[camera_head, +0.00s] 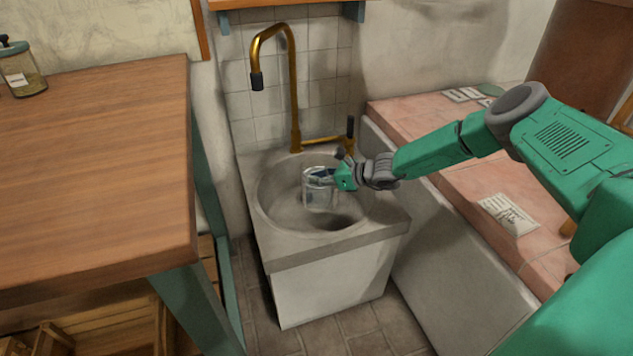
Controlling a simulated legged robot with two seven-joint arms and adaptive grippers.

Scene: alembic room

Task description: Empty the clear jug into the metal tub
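The clear jug (318,196) is over the round bowl of the grey sink (275,205), the only tub-like vessel in view. It looks upright, and I cannot tell whether it hangs above the bowl or touches its bottom. Any liquid in it is too small to make out. My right gripper (326,178) reaches in from the right and its fingers are closed on the jug's upper right side, hiding part of it. My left gripper is out of view.
A brass tap (294,100) rises behind the bowl, with a side lever (349,130) close to my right wrist. A wooden table (95,165) with a lidded jar (25,75) stands at left. A pink tiled ledge (460,170) with papers (508,214) runs along the right.

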